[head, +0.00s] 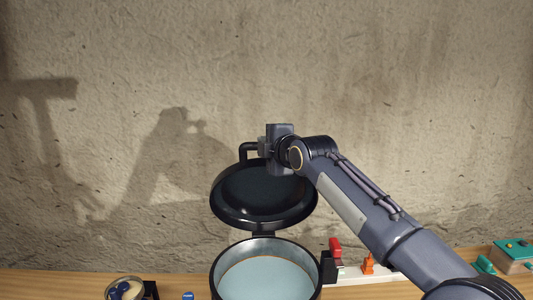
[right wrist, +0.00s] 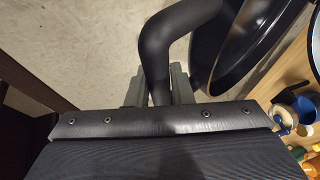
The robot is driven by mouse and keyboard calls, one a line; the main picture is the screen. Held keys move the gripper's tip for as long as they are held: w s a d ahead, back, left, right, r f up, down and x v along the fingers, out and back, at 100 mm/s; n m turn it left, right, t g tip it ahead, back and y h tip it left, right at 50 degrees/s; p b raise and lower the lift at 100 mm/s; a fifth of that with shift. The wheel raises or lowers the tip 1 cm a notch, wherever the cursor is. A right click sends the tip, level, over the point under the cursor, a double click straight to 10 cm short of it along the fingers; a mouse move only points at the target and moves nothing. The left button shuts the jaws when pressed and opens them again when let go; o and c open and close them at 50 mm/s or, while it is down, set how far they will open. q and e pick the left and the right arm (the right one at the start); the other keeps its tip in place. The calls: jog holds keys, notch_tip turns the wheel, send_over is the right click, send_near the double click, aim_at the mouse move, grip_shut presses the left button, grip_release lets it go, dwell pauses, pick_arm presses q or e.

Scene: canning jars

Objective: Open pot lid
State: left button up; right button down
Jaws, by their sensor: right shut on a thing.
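The black pot lid (head: 262,193) stands tilted up above the back rim of the pot, its underside facing me. The pot (head: 266,275) is open at the front edge of the view, with a pale blue interior. My right gripper (head: 264,148) is at the top of the lid, shut on the lid's handle (head: 248,150). In the right wrist view the bent black handle (right wrist: 160,55) runs between the fingers of my gripper (right wrist: 160,88), with the lid (right wrist: 262,35) to the right. My left gripper is not in view.
A power strip (head: 378,278) with red and orange plugs lies right of the pot. A green box (head: 515,252) is at the far right. A small bowl (head: 124,288) and a blue cap (head: 188,296) are left of the pot. A textured wall rises behind.

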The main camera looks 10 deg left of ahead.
jog(key=shift+w+a+r+p, duration=0.15)
jog(key=shift+w+a+r, duration=0.1)
jog(key=shift+w, duration=0.45)
jog(key=shift+w+a+r+p, duration=0.1)
jog(key=shift+w+r+p, duration=0.1)
jog(key=shift+w, duration=0.45)
jog(key=c, duration=1.3)
grip_release()
